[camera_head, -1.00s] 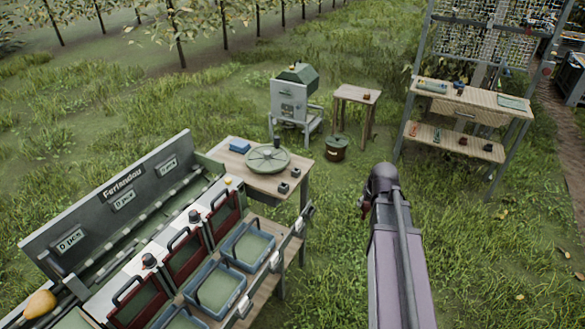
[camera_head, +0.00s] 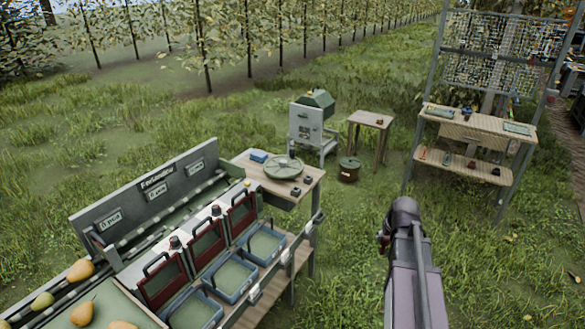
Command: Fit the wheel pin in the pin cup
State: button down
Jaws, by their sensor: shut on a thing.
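A round green wheel (camera_head: 283,168) with a raised hub lies flat on the small wooden table (camera_head: 256,183) at the far end of the sorting bench. Two small dark blocks (camera_head: 302,186) stand at that table's right side; I cannot tell whether either is the pin cup. I cannot make out the wheel pin. My arm (camera_head: 408,255) rises at the lower right, seen from behind, with its dark rounded joint over the grass. My gripper and anything in it are hidden from this view, well apart from the table in the picture.
The sorting bench (camera_head: 140,195) with blue trays (camera_head: 265,243) and several pears (camera_head: 80,271) fills the lower left. Behind are a grey-green machine (camera_head: 312,120), a small wooden stand (camera_head: 371,119), a brown bucket (camera_head: 348,170) and a shelf rack (camera_head: 478,130).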

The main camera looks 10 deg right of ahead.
jog(key=shift+s+d, duration=0.15)
jog(key=shift+s, duration=0.1)
jog(key=shift+w, duration=0.15)
jog(key=shift+a, duration=0.3)
